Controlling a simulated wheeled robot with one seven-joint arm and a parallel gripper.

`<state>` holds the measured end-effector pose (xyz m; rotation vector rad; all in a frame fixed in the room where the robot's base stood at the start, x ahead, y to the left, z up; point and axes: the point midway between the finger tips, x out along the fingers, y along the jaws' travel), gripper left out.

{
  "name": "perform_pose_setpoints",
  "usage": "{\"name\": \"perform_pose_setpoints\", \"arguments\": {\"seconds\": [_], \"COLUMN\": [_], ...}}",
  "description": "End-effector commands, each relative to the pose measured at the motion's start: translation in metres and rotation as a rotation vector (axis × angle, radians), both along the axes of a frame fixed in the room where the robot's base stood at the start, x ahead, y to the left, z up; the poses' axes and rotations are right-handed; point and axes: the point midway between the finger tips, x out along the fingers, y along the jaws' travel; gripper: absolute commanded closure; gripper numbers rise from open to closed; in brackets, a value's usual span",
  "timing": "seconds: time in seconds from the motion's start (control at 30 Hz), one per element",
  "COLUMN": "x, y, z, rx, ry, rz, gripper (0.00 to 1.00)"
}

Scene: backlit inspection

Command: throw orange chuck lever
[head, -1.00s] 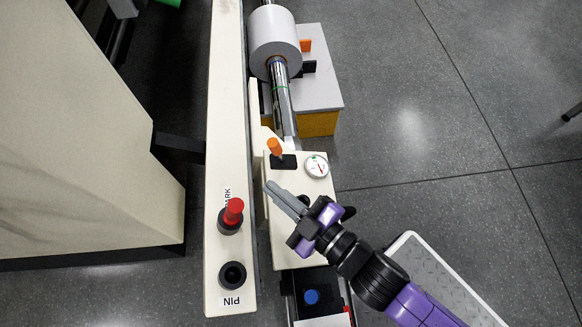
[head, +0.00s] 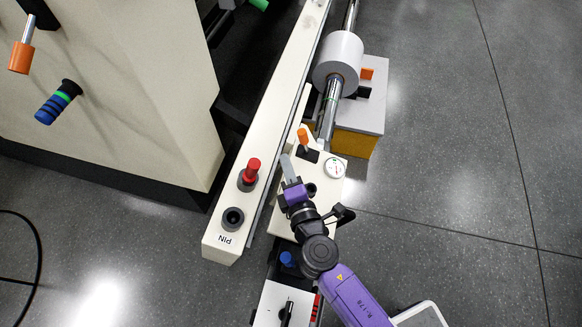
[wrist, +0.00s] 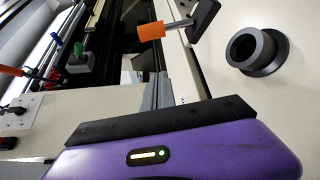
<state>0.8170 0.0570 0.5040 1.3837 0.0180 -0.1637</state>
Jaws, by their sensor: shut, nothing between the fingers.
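The orange chuck lever (head: 303,137) stands on a black slotted plate on the cream box with the gauge in the head view. In the wrist view the orange lever (wrist: 151,31) shows at upper middle, with a silver shaft running to its black base. My gripper (head: 286,162) is shut and empty, its grey fingers just below and left of the lever in the head view. I see no contact between fingers and lever. The purple gripper body fills the bottom of the wrist view.
A cream rail with a red pin (head: 252,170) and an empty PIN socket (head: 232,218) runs left of the box. A gauge (head: 335,168) sits right of the lever. A white roll (head: 338,62) on a shaft lies beyond. Another orange handle (head: 20,57) is on the left cabinet.

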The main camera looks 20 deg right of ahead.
Motion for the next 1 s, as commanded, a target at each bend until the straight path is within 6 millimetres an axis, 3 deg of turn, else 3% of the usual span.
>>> {"name": "perform_pose_setpoints", "arguments": {"seconds": [0.37, 0.63, 1.0], "x": [0.068, 0.052, 0.049], "y": [-0.007, -0.037, -0.043], "z": [-0.007, 0.001, 0.001], "rx": [0.002, 0.003, 0.003], "ry": [-0.002, 0.0, 0.001], "rz": [0.0, -0.001, -0.001], "gripper": [1.0, 1.0, 1.0]}}
